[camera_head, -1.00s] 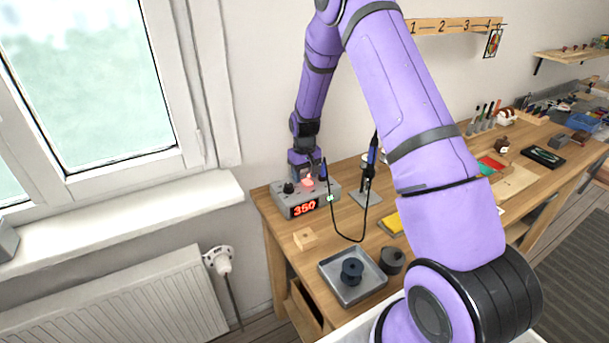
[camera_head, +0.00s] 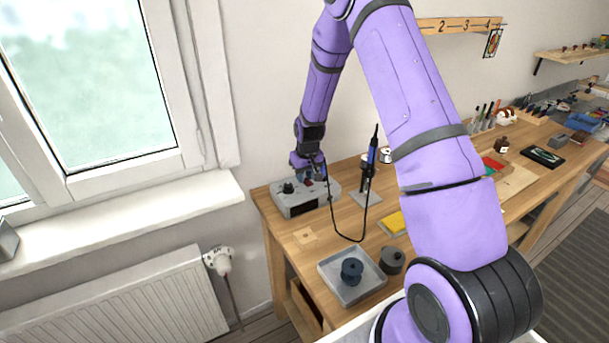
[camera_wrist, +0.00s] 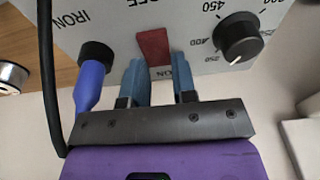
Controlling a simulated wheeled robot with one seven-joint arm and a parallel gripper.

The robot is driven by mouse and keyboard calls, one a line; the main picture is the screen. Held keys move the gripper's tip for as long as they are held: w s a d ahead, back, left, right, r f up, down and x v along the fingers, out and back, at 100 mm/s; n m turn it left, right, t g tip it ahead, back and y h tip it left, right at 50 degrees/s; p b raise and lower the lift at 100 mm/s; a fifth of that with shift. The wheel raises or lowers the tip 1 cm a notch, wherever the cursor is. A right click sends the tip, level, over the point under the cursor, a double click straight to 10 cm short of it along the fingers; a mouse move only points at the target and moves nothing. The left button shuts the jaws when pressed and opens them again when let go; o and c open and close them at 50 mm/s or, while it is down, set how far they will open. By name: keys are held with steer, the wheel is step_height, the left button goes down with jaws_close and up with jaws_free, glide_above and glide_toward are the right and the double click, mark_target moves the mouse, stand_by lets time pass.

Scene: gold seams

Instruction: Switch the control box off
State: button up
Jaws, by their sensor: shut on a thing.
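The grey control box (camera_head: 301,203) stands at the left end of the workbench. Its front display is dark. In the wrist view its top panel (camera_wrist: 112,18) shows a dark red rocker switch (camera_wrist: 153,46), with part of "OFF" readable above it and "ON" below. A black dial (camera_wrist: 238,39) with temperature marks is to the right. My gripper (camera_wrist: 157,66) is at the switch, with one blue finger on each side, shut on it. In the head view my gripper (camera_head: 309,173) is over the box and partly covers its top.
A blue-handled soldering iron (camera_head: 372,156) stands in a holder right of the box, its black cable looping over the bench. A blue plug (camera_wrist: 91,80) sits left of my fingers. A metal tray (camera_head: 338,278) with a dark spool is nearer the front.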

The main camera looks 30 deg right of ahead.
steer(key=shift+s+r+t, duration=0.15)
steer(key=shift+s+t, duration=0.15)
steer(key=shift+t, duration=0.9)
steer(key=o, duration=0.9)
steer(key=v, duration=1)
steer(key=shift+s+r, duration=0.25)
steer(key=shift+r, duration=0.1)
